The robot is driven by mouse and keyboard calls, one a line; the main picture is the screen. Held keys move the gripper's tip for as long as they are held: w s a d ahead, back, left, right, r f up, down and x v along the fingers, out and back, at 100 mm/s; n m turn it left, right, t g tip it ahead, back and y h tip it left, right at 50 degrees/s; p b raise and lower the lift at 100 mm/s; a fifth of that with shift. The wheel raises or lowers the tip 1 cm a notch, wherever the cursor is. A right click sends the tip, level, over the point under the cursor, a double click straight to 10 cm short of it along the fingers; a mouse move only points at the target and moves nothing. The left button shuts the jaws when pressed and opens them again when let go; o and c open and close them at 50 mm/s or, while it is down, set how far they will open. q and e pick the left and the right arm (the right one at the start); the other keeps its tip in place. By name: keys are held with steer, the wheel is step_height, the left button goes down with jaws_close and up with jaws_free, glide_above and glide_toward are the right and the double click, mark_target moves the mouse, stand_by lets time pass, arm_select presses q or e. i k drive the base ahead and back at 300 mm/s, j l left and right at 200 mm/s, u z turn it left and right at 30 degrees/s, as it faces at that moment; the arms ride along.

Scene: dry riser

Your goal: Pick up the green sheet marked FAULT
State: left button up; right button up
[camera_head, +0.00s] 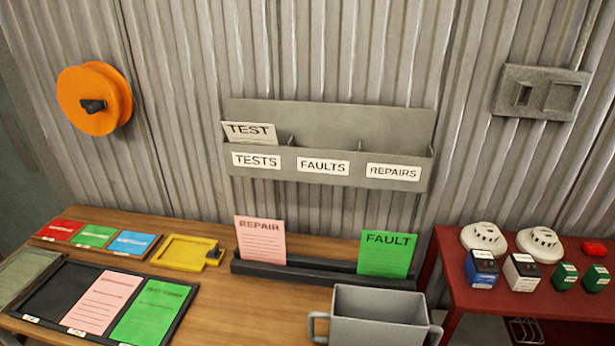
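The green sheet marked FAULT (386,254) stands upright, leaning slightly, at the right end of a dark sheet holder (310,272) on the wooden table. A pink sheet marked REPAIR (260,240) stands at the left part of the same holder. On the wall, a grey rack (350,127) has pockets labelled TESTS, FAULTS and REPAIRS. A white sheet marked TEST (249,133) sits in the TESTS pocket. The FAULTS and REPAIRS pockets show no sheet. Neither of my grippers is in view.
A grey bin with handles (380,318) stands in front of the FAULT sheet. A black tray (45,298) with pink and green sheets lies at left, near a yellow frame (187,252). A red table (470,298) with detectors and batteries stands at right.

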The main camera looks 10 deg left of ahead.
mark_target(382, 254)
steer(key=l+u, duration=0.4)
steer(key=k+l+u, duration=0.15)
steer(key=u, duration=0.2)
steer(key=k+l+u, duration=0.1)
steer(key=u, duration=0.3)
steer(key=k+l, duration=0.05)
steer(key=l, duration=0.05)
